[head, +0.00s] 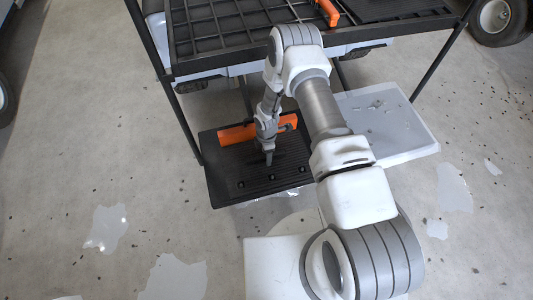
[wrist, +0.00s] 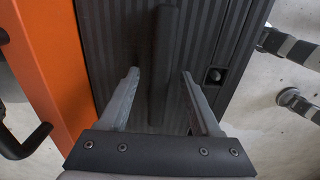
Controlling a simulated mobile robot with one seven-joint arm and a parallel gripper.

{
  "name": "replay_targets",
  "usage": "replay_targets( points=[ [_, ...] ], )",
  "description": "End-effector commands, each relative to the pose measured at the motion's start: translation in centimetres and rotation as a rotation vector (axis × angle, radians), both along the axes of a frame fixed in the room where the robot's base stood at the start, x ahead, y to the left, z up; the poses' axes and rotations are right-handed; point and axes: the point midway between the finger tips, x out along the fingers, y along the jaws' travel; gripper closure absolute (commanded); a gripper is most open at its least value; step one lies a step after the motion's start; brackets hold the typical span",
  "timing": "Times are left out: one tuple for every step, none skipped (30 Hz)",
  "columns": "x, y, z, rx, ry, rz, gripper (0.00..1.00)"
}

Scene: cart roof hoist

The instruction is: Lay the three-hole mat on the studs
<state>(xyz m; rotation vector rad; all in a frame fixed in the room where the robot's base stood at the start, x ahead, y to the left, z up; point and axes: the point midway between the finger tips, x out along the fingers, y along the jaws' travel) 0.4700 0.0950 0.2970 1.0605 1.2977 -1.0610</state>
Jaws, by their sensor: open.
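The black ribbed mat (head: 220,172) lies flat below the dark cart frame in the head view. Small dark holes, such as one hole (head: 242,184), run in a row near its front edge. The mat fills the middle of the wrist view (wrist: 110,40), where one hole (wrist: 214,75) shows something round and shiny in it. A raised black ridge (wrist: 163,60) runs along the mat. My gripper (head: 269,161) is open above the mat, its fingers (wrist: 160,78) on either side of the ridge. I cannot tell whether the mat's other holes sit around studs.
An orange bar (head: 236,133) lies along the mat's rear; it also shows in the wrist view (wrist: 45,60). The cart's black grid roof (head: 220,30) and posts stand behind. A white slab (head: 405,140) lies to the right.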

Motion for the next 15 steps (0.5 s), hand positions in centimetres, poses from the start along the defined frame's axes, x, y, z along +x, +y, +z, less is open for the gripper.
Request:
replay_targets(
  points=[
    [0.0, 0.0, 0.3, 0.000, 0.000, 0.000, 0.36],
    [0.0, 0.0, 0.5, 0.000, 0.000, 0.000, 0.36],
    [0.0, 0.0, 0.9, 0.000, -0.001, 0.000, 0.36],
    [0.0, 0.0, 1.3, 0.000, -0.001, 0.000, 0.36],
    [0.1, 0.0, 1.8, 0.000, -0.001, 0.000, 0.36],
    [0.1, 0.0, 2.6, 0.000, -0.002, 0.000, 0.36],
    [0.1, 0.0, 3.3, 0.000, -0.002, -0.001, 0.36],
    [0.1, 0.0, 3.9, 0.000, -0.002, -0.001, 0.36],
    [0.2, 0.0, 5.0, 0.001, -0.003, -0.001, 0.36],
    [0.1, 0.0, 5.7, 0.000, -0.002, -0.001, 0.36],
    [0.1, 0.0, 6.5, 0.000, -0.002, -0.001, 0.36],
    [0.2, 0.0, 7.5, 0.001, -0.003, -0.001, 0.36],
    [0.1, 0.0, 8.3, 0.000, -0.002, -0.001, 0.36],
    [0.1, 0.0, 9.0, 0.001, -0.003, 0.000, 0.36],
    [0.1, 0.0, 10.0, 0.001, -0.003, 0.000, 0.36]
  ],
)
